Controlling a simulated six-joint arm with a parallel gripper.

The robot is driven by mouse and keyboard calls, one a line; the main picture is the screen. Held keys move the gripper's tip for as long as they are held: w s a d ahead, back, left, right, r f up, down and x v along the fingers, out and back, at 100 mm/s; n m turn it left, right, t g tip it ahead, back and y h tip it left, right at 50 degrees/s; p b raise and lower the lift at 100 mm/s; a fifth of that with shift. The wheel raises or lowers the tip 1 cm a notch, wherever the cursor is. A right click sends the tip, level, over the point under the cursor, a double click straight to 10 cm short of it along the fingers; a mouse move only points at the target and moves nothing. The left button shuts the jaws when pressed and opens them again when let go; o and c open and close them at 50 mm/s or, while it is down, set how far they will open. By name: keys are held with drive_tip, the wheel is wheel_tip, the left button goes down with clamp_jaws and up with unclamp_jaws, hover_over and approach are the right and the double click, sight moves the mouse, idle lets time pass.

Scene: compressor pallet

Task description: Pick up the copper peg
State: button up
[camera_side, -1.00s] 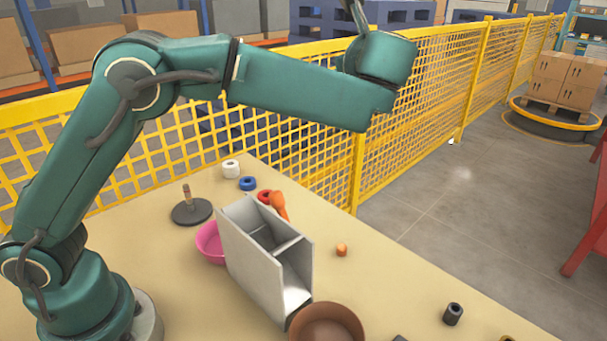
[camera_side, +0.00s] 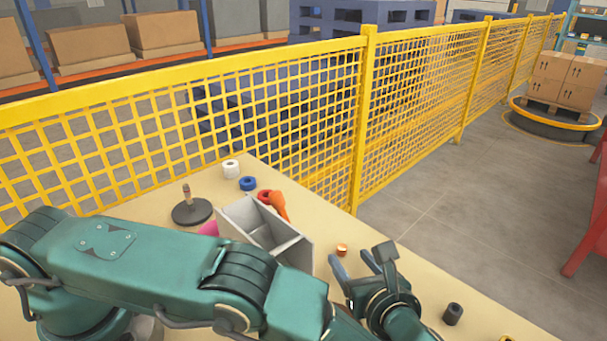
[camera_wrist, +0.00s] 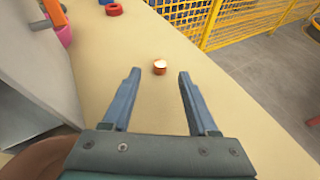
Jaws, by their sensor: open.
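The copper peg (camera_side: 342,250) is a small, short, shiny orange-brown cylinder. It stands on the table to the right of the grey divided box. In the wrist view the copper peg (camera_wrist: 160,67) lies just beyond the fingertips, roughly midway between them. My gripper (camera_side: 362,257) is low over the table in the side view, close to the peg. In the wrist view my gripper (camera_wrist: 156,75) has its two fingers wide apart with nothing between them. The peg is not touched by either finger in the wrist view.
The grey divided box (camera_side: 235,213) stands left of the peg. An orange tool (camera_side: 279,205) leans at it, beside a red ring (camera_side: 264,196). A dark cylinder (camera_side: 453,314) stands to the right. A brown bowl (camera_wrist: 38,160) is near my gripper. A yellow fence (camera_side: 365,120) borders the table.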

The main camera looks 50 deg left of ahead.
sight(344, 251)
drive_tip(key=shift+x, duration=1.55)
clamp_jaws()
drive_tip(key=shift+r, duration=0.15)
